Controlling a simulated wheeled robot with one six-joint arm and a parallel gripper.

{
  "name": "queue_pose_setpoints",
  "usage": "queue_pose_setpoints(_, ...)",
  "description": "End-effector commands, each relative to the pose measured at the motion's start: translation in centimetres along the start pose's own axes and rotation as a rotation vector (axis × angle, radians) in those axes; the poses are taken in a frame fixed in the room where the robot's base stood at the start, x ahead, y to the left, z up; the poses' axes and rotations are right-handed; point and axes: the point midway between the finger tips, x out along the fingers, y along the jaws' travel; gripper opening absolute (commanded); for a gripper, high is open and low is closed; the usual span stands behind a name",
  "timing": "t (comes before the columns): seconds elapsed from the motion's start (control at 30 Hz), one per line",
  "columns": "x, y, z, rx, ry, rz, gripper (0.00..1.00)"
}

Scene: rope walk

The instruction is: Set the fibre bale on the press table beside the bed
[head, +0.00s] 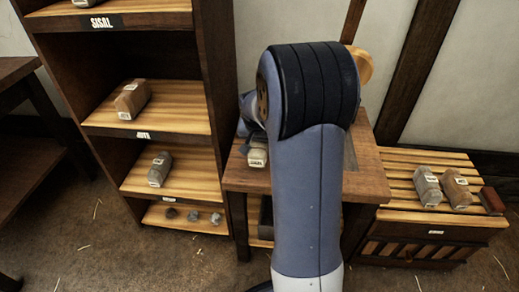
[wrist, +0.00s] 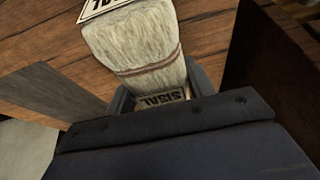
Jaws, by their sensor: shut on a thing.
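The pale fibre bale (wrist: 137,48) has a brown band and SISAL tags. In the wrist view it sits between the two dark fingers of my gripper (wrist: 160,84), which is shut on it. In the head view the bale (head: 257,154) shows in part at the left edge of the press table (head: 375,184), beside my arm. Table boards (wrist: 70,45) lie below it in the wrist view; I cannot tell whether it touches them. A flat grey plate (wrist: 50,92), perhaps the bed, lies left of the bale, apart from it. My arm hides most of the tabletop in the head view.
A shelf rack (head: 222,110) stands close at the table's left, with a brown bale (head: 132,98) and a grey bale (head: 160,169) on its boards. A slatted stand (head: 400,182) at the right holds a grey bale (head: 427,186) and a brown one (head: 455,188).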

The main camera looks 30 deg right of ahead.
Motion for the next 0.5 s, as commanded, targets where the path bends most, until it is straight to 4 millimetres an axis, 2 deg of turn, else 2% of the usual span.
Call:
queue_pose_setpoints(0.03,1.2,0.0,0.5,0.0,-0.001,0.0,0.2)
queue_pose_setpoints(0.1,1.9,0.0,0.8,0.0,-0.001,0.001,0.2)
queue_pose_setpoints(0.5,2.4,0.0,0.9,0.0,0.002,0.0,0.2)
